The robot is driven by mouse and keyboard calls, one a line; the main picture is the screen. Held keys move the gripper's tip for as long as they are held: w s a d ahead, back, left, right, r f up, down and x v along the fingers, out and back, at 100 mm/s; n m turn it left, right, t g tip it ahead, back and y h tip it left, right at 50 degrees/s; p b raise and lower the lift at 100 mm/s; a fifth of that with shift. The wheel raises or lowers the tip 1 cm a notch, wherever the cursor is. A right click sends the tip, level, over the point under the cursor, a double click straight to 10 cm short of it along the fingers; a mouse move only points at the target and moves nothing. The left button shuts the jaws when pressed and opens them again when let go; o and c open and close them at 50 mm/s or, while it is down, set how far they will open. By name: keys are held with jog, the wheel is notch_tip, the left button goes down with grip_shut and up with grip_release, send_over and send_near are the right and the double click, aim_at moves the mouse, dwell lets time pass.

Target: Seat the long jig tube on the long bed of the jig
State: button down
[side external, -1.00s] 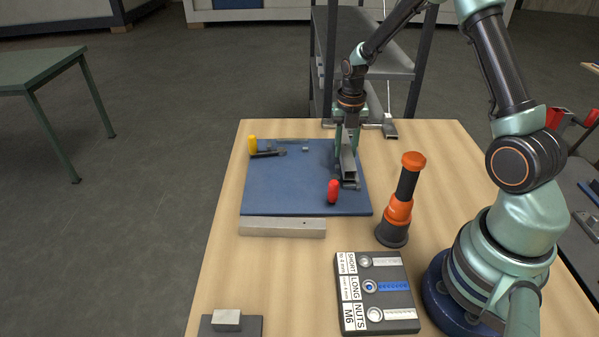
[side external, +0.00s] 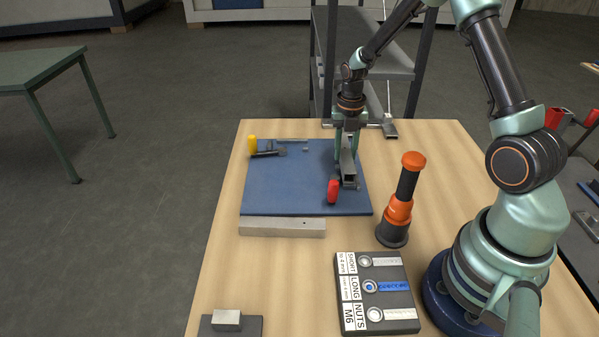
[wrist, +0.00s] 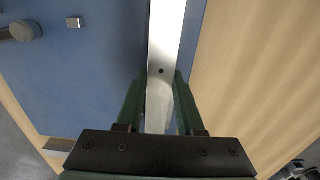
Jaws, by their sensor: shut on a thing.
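The long jig tube (side external: 348,165) is a grey square-section tube with an open near end. It lies lengthwise along the right side of the blue jig plate (side external: 275,185). My gripper (side external: 347,140) points down and is shut on the tube toward its far end. In the wrist view, my gripper (wrist: 160,95) has a green finger on each side of the pale tube (wrist: 165,40), which has a small dark hole. The long bed is hidden under the tube, so I cannot tell whether the tube touches it.
A red handle (side external: 332,191) stands just left of the tube's near end. A yellow handle (side external: 252,144) is at the plate's far left. A pale bar (side external: 282,228) lies before the plate. An orange-black tool (side external: 399,205) and labelled tray (side external: 377,292) stand nearer.

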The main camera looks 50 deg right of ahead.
jog(key=shift+f, duration=0.4)
grip_release()
dwell(0.4)
jog(key=shift+r, duration=3.5)
